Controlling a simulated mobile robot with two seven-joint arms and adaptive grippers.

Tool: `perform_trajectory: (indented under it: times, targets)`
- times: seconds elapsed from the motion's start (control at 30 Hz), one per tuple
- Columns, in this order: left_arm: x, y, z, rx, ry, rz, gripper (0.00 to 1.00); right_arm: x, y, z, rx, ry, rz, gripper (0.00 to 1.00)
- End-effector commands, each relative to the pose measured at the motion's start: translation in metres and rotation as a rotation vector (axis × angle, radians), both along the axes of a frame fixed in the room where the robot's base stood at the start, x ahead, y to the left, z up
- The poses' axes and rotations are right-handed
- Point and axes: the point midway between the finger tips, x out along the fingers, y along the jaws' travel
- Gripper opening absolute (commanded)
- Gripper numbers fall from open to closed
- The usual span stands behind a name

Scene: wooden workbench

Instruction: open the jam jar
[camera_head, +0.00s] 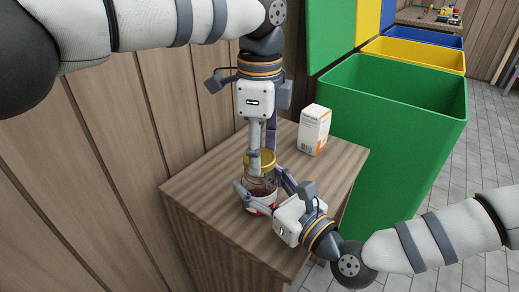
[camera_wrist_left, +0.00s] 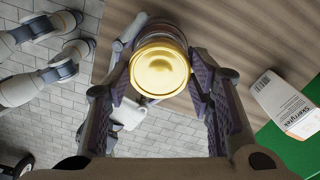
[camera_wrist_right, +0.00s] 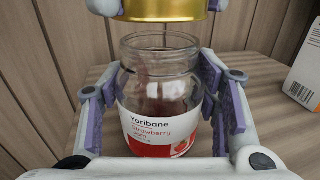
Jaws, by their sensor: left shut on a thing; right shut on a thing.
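The glass jam jar (camera_head: 259,187) stands upright on the wooden bench, with a white and red strawberry jam label. In the right wrist view the jar (camera_wrist_right: 160,95) shows its open round mouth. My right gripper (camera_head: 262,191) is shut around the jar's sides. The gold lid (camera_head: 263,160) is held by my left gripper (camera_head: 261,155), which points down from above. In the right wrist view the lid (camera_wrist_right: 170,8) is above the mouth with a visible gap, so it is off the jar. In the left wrist view the lid (camera_wrist_left: 160,70) sits between the fingers.
A white and orange box (camera_head: 313,130) stands on the bench (camera_head: 215,180) behind and right of the jar. A green bin (camera_head: 400,120) stands beside the bench, with yellow and blue bins behind. A wooden wall (camera_head: 110,150) closes the left side. The front left of the bench top is clear.

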Motion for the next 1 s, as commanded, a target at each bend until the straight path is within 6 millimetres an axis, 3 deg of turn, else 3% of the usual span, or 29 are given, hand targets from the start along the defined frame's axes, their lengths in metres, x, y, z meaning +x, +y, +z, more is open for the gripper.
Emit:
perform_trajectory:
  times: [0.13, 0.33, 0.57, 0.6, 0.7, 1.0]
  targets:
    - [0.0, 0.0, 0.005, 0.0, -0.002, 0.001, 0.15, -0.001, 0.0, -0.002, -0.001, 0.004, 0.001, 0.0]
    - [0.001, 0.0, 0.035, -0.001, -0.003, 0.001, 0.15, -0.001, 0.0, -0.002, -0.001, 0.004, 0.001, 0.0]
    - [0.0, 0.0, 0.04, 0.0, 0.0, 0.0, 0.15, -0.001, 0.0, -0.002, -0.001, 0.004, 0.001, 0.0]
    - [0.0, 0.0, 0.04, 0.0, 0.0, 0.0, 0.15, -0.001, 0.0, -0.002, -0.001, 0.004, 0.001, 0.59]
    - [0.0, 0.0, 0.04, 0.0, 0.0, 0.0, 0.15, -0.001, 0.0, -0.002, -0.001, 0.004, 0.001, 0.8]
    - [0.0, 0.0, 0.04, 0.0, 0.0, 0.0, 0.15, -0.001, 0.0, -0.001, 0.0, 0.001, 0.0, 0.8]
